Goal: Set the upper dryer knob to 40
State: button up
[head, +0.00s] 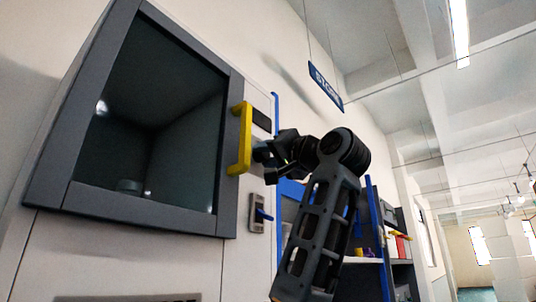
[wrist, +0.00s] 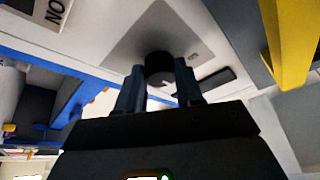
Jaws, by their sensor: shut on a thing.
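The upper dryer knob (wrist: 160,66) is black and round and sits on a grey plate (wrist: 125,45) in the wrist view. My gripper (wrist: 159,80) is shut on it, one finger on each side. The printed scale is too small to read, so the knob's setting cannot be told. In the head view my gripper (head: 262,154) reaches the dryer panel just right of the yellow handle (head: 241,140), and it hides the knob. The dryer (head: 228,190) has a grey-framed window.
A dark display (head: 262,119) sits above my gripper. A lower panel with a blue lever (head: 264,214) is below it. The yellow handle (wrist: 288,40) stands out close by in the wrist view. Blue-framed shelving (head: 360,260) stands to the right.

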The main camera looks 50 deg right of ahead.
dwell(0.4)
jog(key=o, duration=1)
jog(key=shift+o, duration=0.2)
jog(key=b+v, duration=0.2)
jog(key=v, duration=0.6)
jog(key=shift+b, duration=0.35)
